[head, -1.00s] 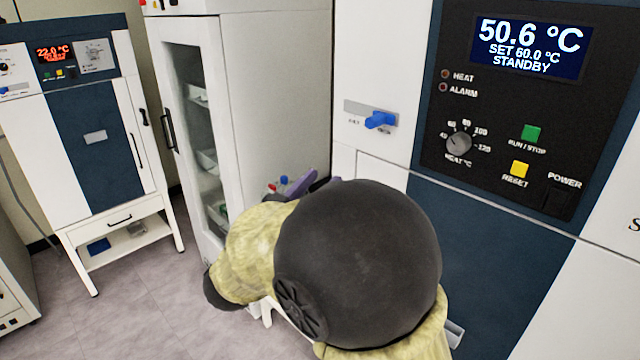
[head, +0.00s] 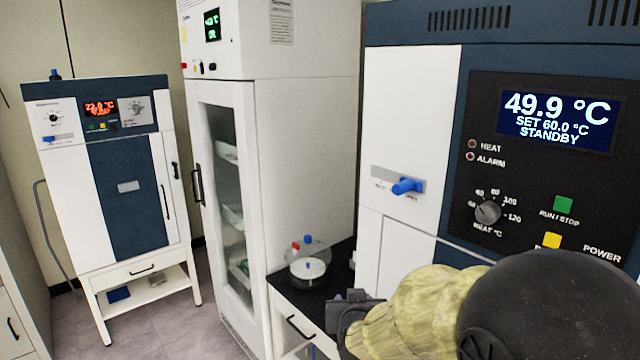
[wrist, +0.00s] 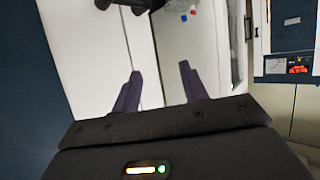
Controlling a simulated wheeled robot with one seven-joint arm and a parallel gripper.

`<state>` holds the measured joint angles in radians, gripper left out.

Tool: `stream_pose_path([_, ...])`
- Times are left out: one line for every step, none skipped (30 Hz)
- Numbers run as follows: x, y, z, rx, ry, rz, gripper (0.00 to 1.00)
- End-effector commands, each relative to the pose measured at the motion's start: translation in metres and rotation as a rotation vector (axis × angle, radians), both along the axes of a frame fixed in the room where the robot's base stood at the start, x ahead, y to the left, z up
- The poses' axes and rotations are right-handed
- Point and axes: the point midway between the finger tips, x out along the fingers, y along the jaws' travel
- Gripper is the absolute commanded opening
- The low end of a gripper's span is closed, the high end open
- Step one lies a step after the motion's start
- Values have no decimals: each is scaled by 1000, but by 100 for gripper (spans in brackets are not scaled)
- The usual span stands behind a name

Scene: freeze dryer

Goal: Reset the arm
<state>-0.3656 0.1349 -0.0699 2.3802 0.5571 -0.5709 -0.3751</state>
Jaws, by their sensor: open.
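My gripper (wrist: 160,92) is open and empty in the wrist view, its two dark fingers apart with pale cabinet surfaces beyond them. In the head view my arm, in a yellowish sleeve with a dark round joint, fills the lower right; the fingers are not clear there. The freeze dryer front (head: 540,90) stands close at the right. Its display (head: 558,120) reads 49.9 °C, set 60.0 °C, standby. A blue-handled valve (head: 407,186) is on its white panel. The green run/stop button (head: 563,204) shows, and the yellow reset button (head: 552,240) is partly covered by my arm.
A tall glass-door cabinet (head: 305,150) stands in the middle. A smaller unit (head: 128,190) stands at the left. Floor (head: 185,335) is clear between them.

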Motion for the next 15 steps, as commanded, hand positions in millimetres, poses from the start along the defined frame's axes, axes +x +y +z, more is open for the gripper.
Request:
stream_pose_path([-9, -7, -12, 13, 66, 15, 43])
stream_pose_path([-15, -9, -19, 21, 110, 27, 43])
stream_pose_path([-24, -13, -30, 31, 169, 38, 43])
stream_pose_path([-32, -16, -37, 37, 214, 47, 43])
stream_pose_path([-40, -19, -44, 43, 259, 53, 43])
stream_pose_path([-52, -24, -54, 49, 323, 58, 43])
stream_pose_path([-61, -28, -61, 53, 370, 63, 43])
stream_pose_path([-70, -32, -68, 55, 417, 64, 43])
stream_pose_path([-84, -38, -76, 59, 482, 63, 43])
stream_pose_path([-95, -43, -82, 59, 531, 61, 43])
stream_pose_path([-106, -48, -88, 60, 579, 57, 43])
stream_pose_path([-121, -55, -95, 59, 643, 49, 43])
stream_pose_path([-132, -60, -100, 57, 691, 42, 43])
stream_pose_path([-143, -65, -103, 54, 734, 35, 43])
stream_pose_path([-156, -71, -108, 52, 787, 24, 43])
